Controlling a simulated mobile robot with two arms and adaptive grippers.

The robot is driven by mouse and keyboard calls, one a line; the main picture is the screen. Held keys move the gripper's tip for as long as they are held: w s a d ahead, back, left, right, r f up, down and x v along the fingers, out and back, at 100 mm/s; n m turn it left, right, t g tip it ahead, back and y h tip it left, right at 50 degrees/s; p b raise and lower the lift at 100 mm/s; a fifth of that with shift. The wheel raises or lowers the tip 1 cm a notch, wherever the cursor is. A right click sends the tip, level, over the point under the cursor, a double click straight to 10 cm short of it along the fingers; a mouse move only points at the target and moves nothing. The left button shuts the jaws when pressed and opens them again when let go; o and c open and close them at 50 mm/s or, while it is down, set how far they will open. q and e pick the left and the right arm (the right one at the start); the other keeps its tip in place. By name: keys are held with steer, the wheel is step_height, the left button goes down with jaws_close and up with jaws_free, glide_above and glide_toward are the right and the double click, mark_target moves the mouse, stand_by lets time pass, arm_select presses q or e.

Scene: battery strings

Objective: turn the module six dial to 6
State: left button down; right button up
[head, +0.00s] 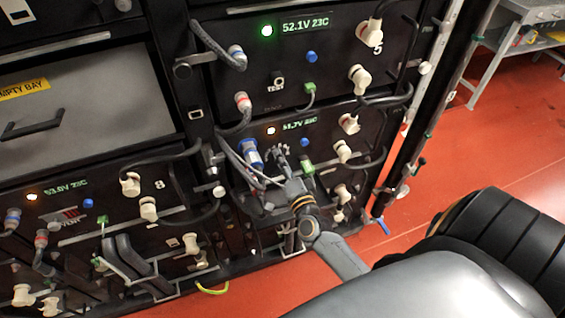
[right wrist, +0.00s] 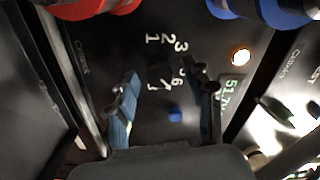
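Module six (head: 325,155) is the dark panel below module five, with a green 51.7V readout (head: 299,124), which also shows in the right wrist view (right wrist: 232,92). Its dial (right wrist: 160,74) is a dark knob amid white numerals in the right wrist view. I cannot tell where it points. My right gripper (head: 278,152) is in front of this panel. In the right wrist view its fingers (right wrist: 162,78) are apart, one on each side of the dial; I cannot tell whether they touch it. The gripper hides the dial in the head view. My left gripper is not in view.
A blue connector (head: 252,155) with cables is close left of the gripper. A blue button (right wrist: 175,114) and a lit lamp (right wrist: 240,57) are near the dial. Module five (head: 300,65) is above; an empty bay cover (head: 95,100) is left. Red floor (head: 480,150) is open at right.

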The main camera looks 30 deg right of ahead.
steer(key=v, duration=1.2)
stand_by(0.3)
steer(key=s+a+f+n+g+y, duration=0.2)
steer(key=s+f+n, duration=0.15)
steer(key=f, duration=0.55)
steer(key=s+a+f+n+g+y, duration=0.1)
steer(key=s+a+f+n+g, duration=0.25)
steer(key=f, duration=0.65)
steer(key=s+a+f+n+g+y, duration=0.2)
steer(key=f+n, duration=0.2)
steer(key=f, duration=0.5)
steer(key=s+f+n+g, duration=0.4)
steer(key=s+f, duration=0.3)
steer(key=s, duration=0.4)
steer(key=s+d+f+n+g, duration=0.1)
steer(key=s+f+n+g, duration=0.3)
steer(key=s+f, duration=0.4)
steer(key=s+g, duration=0.1)
steer(key=s, duration=0.3)
steer(key=shift+s+d+f+n+h, duration=0.15)
steer(key=shift+s+f+n+h, duration=0.15)
